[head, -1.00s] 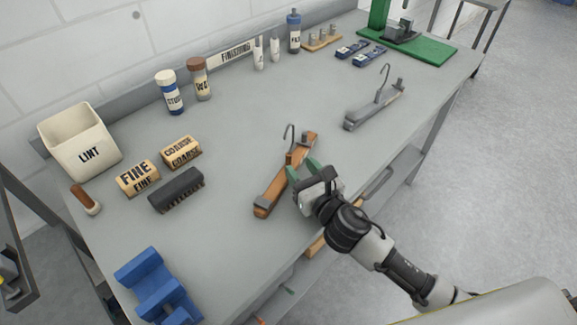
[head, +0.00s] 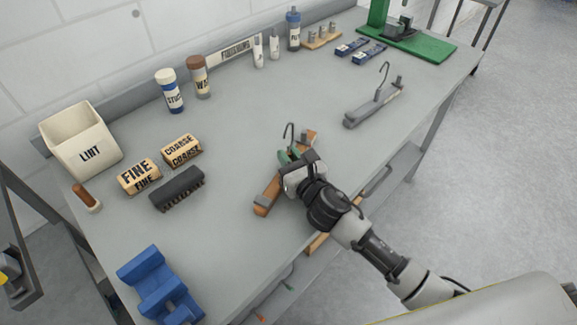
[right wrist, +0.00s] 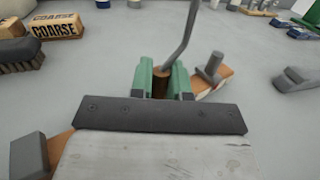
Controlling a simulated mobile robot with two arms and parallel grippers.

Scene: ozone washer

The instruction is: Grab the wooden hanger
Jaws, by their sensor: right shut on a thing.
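The wooden hanger (head: 265,197) lies on the grey workbench near its front edge, with its metal hook pointing up. My right gripper (head: 287,154) is over the middle of the hanger, at the base of the hook. In the right wrist view the green fingers of my right gripper (right wrist: 161,82) are closed on the brown wooden neck of the wooden hanger (right wrist: 213,90). The hanger's ends show on both sides of the gripper, and its middle is hidden by it. My left gripper is in no view.
A grey hanger (head: 374,105) lies to the right on the workbench (head: 232,110). A dark brush (head: 177,188), FINE block (head: 138,177) and COARSE block (head: 182,151) lie to the left. A LINT bin (head: 80,142) and bottles stand at the back. A blue object (head: 160,285) is front left.

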